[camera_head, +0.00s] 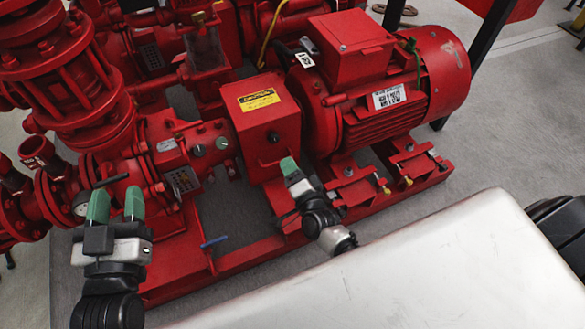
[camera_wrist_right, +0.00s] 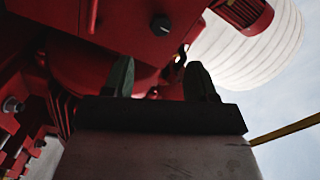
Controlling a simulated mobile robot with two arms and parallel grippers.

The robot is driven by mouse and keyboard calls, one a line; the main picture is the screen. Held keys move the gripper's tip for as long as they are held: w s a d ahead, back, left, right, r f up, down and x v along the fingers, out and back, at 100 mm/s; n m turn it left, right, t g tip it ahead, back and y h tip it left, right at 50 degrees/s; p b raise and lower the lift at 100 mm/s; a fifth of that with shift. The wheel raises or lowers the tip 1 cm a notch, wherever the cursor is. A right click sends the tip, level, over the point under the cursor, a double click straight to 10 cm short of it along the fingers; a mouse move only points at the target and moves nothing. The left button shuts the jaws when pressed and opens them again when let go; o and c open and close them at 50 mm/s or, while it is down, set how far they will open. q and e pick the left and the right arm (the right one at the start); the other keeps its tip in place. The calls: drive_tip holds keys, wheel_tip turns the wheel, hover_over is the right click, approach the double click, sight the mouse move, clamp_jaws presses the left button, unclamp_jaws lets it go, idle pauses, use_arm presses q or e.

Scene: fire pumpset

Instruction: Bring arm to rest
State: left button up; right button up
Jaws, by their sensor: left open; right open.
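My left gripper (camera_head: 116,205) has two green fingertips standing apart with nothing between them. It is at the lower left of the head view, in front of the red pump body. My right gripper (camera_head: 290,166) is near the middle of the head view, in front of the red coupling guard box (camera_head: 265,118) with a yellow label. Its green fingers overlap in that view. In the right wrist view the two green fingers (camera_wrist_right: 160,82) are apart and empty, with red machinery behind them. I cannot tell whether the right fingers touch the machine.
A red motor (camera_head: 440,68) stands right of the guard box on a red base frame (camera_head: 365,200). Red pipes and flanges (camera_head: 70,90) fill the left. Grey floor (camera_head: 515,130) is clear at the right.

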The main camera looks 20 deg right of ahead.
idle(0.4)
